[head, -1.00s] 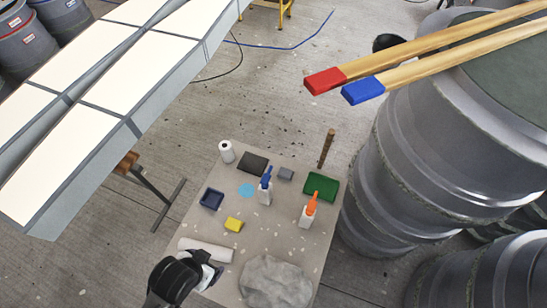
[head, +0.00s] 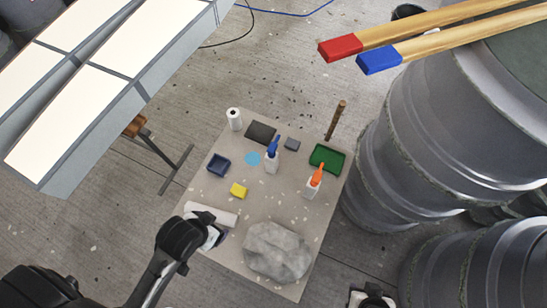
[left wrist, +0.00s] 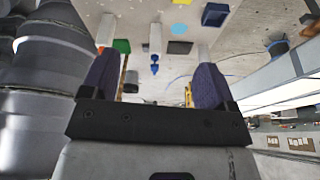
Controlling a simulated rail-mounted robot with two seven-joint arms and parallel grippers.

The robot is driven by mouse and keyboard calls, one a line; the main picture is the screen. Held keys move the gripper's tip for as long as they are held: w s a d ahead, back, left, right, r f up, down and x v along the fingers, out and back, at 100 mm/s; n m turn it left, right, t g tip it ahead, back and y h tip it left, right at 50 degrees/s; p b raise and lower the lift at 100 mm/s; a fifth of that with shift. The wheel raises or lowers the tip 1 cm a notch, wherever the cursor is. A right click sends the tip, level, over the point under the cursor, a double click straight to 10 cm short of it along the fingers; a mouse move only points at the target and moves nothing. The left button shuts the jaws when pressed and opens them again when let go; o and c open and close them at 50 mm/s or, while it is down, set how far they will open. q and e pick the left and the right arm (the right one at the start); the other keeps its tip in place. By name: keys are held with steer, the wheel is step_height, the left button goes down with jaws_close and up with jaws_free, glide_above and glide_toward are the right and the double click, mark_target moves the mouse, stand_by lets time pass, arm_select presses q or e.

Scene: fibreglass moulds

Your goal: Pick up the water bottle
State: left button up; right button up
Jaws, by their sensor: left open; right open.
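Two small white bottles stand upright on a speckled grey table (head: 222,190): one with a blue spray-type top (head: 272,158), one with an orange top (head: 314,183). I cannot tell from labels which is the water bottle. The blue-topped bottle shows upside down in the left wrist view (left wrist: 155,60), between the fingers but farther off; the orange-topped one shows to its left (left wrist: 105,32). My left gripper (head: 214,238) is over the table's near left edge, open and empty, apart from both bottles. My right gripper (head: 371,297) is open at the bottom edge, partly cut off.
Large drums (head: 450,130) stand right; a white-panelled mould (head: 90,90) is left. Two wooden handles (head: 440,40) jut in.

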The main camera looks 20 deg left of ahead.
arm_select(q)
steer(key=shift+c, duration=0.3)
steer(key=shift+c, duration=1.1)
